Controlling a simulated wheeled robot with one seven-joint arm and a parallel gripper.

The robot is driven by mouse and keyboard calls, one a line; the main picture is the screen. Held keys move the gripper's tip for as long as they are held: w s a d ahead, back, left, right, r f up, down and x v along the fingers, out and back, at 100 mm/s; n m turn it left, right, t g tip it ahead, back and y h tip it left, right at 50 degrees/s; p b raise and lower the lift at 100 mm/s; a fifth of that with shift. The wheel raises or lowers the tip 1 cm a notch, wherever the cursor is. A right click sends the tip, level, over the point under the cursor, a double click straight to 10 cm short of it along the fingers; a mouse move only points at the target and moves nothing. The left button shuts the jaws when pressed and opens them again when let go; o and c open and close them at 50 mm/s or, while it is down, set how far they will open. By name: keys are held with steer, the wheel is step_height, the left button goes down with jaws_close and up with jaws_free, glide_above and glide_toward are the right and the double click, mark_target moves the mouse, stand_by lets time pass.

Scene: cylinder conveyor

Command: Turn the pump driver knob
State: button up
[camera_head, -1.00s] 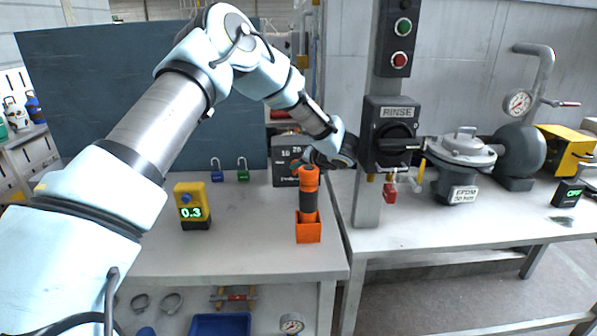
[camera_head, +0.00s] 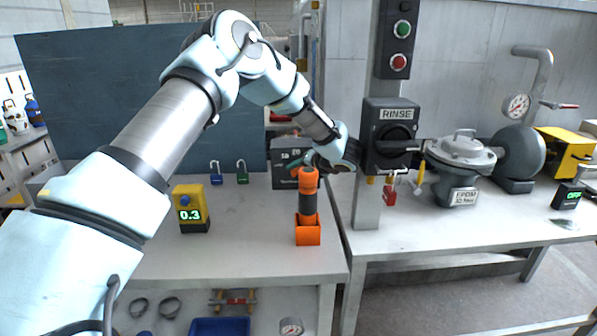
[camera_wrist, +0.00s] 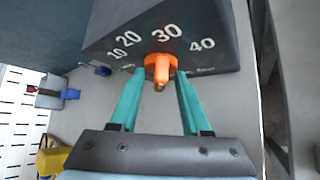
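The pump driver is a dark box (camera_head: 287,153) on the left bench, with its front partly hidden by my arm in the head view. In the wrist view the same box (camera_wrist: 222,52) carries a scale reading 10, 20, 30 and 40. The orange knob (camera_wrist: 160,66) sits on its face below the scale, its pointer end toward me. My gripper (camera_wrist: 160,74) is open, with one teal finger on each side of the knob. The fingertips are close to the knob; I cannot tell whether they touch it. My gripper (camera_head: 304,165) also shows in front of the box in the head view.
An orange-and-black tool (camera_head: 309,201) stands upright in an orange holder just in front of my gripper. A yellow meter reading 0.3 (camera_head: 191,208) and blue and green padlocks stand left.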

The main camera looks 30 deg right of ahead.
steer(key=shift+r, duration=0.1)
step_height(320, 180, up, 10)
steer(key=b, duration=0.3)
stand_by(0.3)
